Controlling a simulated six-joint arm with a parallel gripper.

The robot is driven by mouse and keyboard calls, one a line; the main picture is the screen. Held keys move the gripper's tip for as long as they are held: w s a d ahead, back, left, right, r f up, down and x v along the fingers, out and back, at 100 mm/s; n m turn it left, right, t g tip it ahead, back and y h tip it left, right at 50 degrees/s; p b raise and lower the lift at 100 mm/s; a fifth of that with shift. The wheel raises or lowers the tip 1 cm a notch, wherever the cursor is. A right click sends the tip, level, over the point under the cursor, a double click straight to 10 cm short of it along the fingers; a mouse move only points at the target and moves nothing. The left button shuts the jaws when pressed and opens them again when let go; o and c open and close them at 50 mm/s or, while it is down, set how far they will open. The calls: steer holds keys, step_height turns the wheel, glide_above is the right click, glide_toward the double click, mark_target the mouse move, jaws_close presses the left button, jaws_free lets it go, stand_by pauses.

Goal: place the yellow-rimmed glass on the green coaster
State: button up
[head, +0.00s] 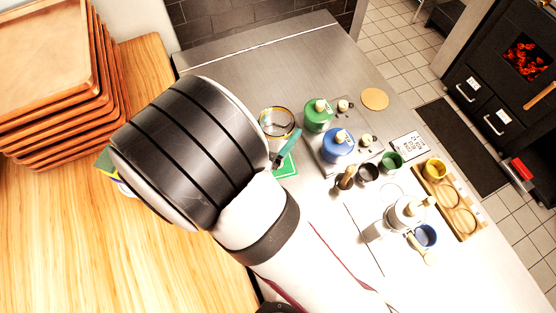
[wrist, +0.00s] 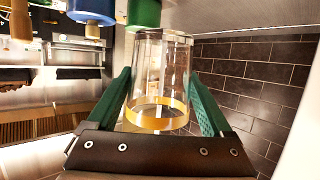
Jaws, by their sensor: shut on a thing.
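The yellow-rimmed glass (head: 277,123) is clear, with a yellow band at its rim. In the wrist view the glass (wrist: 161,75) stands between my two green fingers, its yellow band nearest the palm. My gripper (wrist: 160,85) is shut on it. In the head view my gripper (head: 287,148) is partly hidden by my dark wrist, and one green finger shows beside the glass. The green coaster (head: 288,168) lies on the counter just below the glass in the picture, partly hidden by my arm. I cannot tell whether the glass base touches the counter.
A green canister (head: 318,117) and a blue canister (head: 338,147) stand close right of the glass. Several small cups, a metal pot (head: 405,212) and a wooden rack (head: 455,200) are farther right. Stacked trays (head: 45,60) stand at left. The far counter (head: 255,75) is clear.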

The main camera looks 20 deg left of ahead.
steer(key=f, duration=0.9)
steer(key=shift+s+d+f, duration=0.15)
steer(key=shift+d+f, duration=0.05)
steer(key=shift+f, duration=0.2)
steer(key=o, duration=1.4)
steer(key=shift+f, duration=0.15)
steer(key=shift+c, duration=0.2)
steer(key=s+r, duration=0.2)
steer(key=s, duration=0.1)
steer(key=shift+a+r, duration=0.15)
steer(key=shift+a, duration=0.15)
step_height(320, 180, up, 6)
steer(key=shift+w+f, duration=0.1)
steer(key=shift+f, duration=0.15)
steer(key=shift+r, duration=0.3)
